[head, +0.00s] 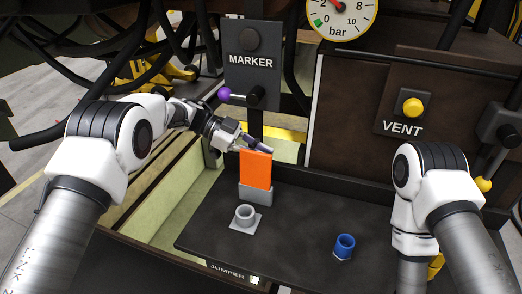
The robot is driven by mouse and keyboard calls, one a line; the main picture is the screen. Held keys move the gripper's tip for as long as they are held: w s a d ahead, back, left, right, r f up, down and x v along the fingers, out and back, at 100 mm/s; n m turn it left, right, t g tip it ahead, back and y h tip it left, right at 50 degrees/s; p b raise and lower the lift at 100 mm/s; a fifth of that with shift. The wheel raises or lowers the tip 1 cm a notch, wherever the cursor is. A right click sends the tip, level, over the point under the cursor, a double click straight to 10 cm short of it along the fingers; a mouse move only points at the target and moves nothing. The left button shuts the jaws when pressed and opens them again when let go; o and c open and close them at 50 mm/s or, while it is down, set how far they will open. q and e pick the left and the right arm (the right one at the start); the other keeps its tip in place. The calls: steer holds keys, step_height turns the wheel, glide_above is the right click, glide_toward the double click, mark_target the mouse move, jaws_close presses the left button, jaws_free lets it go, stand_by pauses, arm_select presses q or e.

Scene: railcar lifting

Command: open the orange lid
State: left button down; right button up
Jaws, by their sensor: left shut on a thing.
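The orange lid (256,169) stands as an upright flat panel on a small grey block (256,194) on the dark shelf. My left gripper (263,146) comes in from the left and is shut on the lid's top edge. The fingertips partly cover that edge, so the exact contact is hard to see. My right arm stands at the right side of the view, and its gripper is out of view.
A grey socket (245,215) and a blue ring-shaped part (344,246) are on the dark shelf (300,222). A purple-knobbed lever (225,94) on the MARKER panel (250,62) is close above my left gripper. The yellow VENT button (413,107) is at right.

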stand_by(0.3)
arm_select(q)
steer(key=c, duration=1.5)
jaws_free()
steer(key=shift+d, duration=0.15)
steer(key=v, duration=1.2)
steer(key=shift+w, duration=0.1)
